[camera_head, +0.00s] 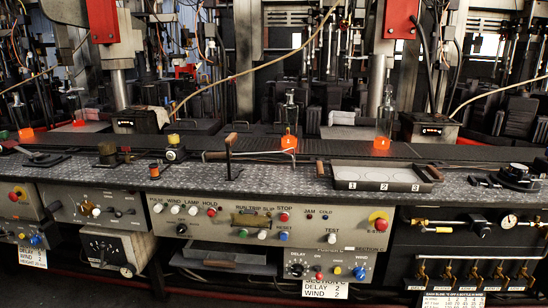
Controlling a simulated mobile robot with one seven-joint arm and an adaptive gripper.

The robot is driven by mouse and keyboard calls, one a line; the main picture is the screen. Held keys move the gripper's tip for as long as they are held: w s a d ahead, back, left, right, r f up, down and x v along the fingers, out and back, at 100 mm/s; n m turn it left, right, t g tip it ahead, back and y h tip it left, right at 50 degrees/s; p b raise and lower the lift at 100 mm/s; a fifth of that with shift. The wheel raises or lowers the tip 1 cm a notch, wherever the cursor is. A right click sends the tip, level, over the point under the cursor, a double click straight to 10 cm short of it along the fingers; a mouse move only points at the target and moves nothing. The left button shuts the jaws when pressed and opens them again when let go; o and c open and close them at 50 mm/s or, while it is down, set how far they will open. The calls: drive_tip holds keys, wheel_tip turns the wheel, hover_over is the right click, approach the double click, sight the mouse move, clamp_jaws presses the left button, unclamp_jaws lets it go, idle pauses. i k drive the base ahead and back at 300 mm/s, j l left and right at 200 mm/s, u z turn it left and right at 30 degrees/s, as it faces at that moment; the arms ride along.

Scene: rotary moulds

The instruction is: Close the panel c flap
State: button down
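A long grey control panel (270,222) with knobs, coloured buttons and a brass plate runs along the front of the bench. Below its right part is a smaller control box (328,268) with dials, a red button and a blue button. A white label (325,289) under that box reads "DELAY 2, WIND 2"; its top line is hard to read. Another grey box (112,250) juts out below the panel at the left. My gripper is not in view.
The dark patterned bench top (270,180) carries a numbered tray (383,178) and upright levers. Bottles (289,115) on orange bases stand behind. Pipes, brass valves and a gauge (509,221) are at the right. Dark machinery fills the back.

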sight(248, 211)
drive_tip(key=l+u, duration=0.7)
drive_tip(key=u, duration=0.25)
